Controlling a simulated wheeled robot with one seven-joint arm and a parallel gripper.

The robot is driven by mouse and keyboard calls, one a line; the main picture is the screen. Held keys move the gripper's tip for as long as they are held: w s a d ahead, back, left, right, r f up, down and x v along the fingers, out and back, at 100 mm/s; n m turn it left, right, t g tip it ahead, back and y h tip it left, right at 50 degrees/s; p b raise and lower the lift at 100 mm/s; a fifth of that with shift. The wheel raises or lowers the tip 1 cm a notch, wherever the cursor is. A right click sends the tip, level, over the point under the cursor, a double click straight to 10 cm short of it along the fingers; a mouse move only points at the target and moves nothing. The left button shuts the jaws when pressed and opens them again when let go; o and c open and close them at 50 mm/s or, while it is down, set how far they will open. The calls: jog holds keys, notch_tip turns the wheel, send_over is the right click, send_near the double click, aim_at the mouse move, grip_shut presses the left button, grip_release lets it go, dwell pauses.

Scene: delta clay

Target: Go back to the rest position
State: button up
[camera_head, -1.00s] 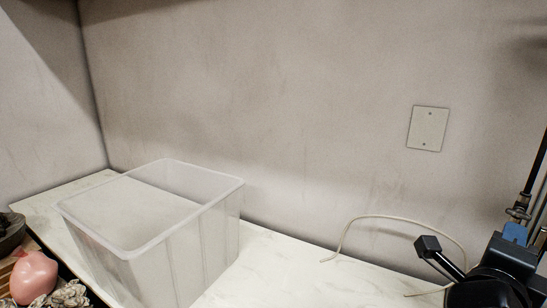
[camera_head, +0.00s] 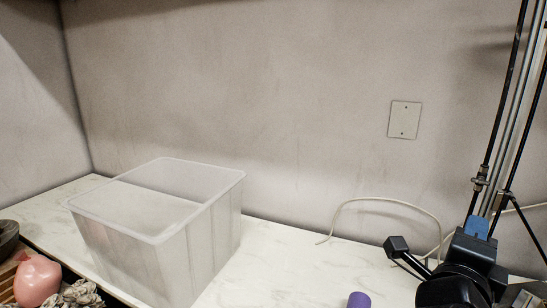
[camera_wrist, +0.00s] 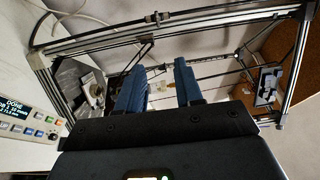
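My gripper (camera_wrist: 160,72) shows two blue fingers standing apart in the wrist view, with nothing seen held between them. In the head view, my black arm end with a blue finger part (camera_head: 478,227) is at the lower right, in front of a stand of dark and metal rods. The fingertips cannot be made out clearly there.
An empty-looking translucent bin (camera_head: 160,238) stands on the white marbled counter (camera_head: 262,262). A purple cylinder (camera_head: 359,300) is cut off at the bottom edge. A pale cable (camera_head: 385,199) lies by the wall. A pink rounded object (camera_head: 38,280) is lower left. A metal frame (camera_wrist: 170,24) surrounds the fingers.

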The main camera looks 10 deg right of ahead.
jog(key=s+a+f+n+t, duration=0.25)
jog(key=s+n+t, duration=0.35)
jog(key=s+n, duration=0.5)
jog(key=s+a+f+n+g+y, duration=0.1)
jog(key=s+a+f+n+y, duration=0.5)
jog(key=s+n, duration=0.3)
jog(key=s+a+f+n+y, duration=0.5)
jog(key=s+a+n+y, duration=0.2)
jog(key=s+n+y, duration=0.2)
jog(key=shift+s+a+f+g, duration=0.25)
jog(key=shift+s+f+g, duration=0.15)
jog(key=shift+s, duration=0.85)
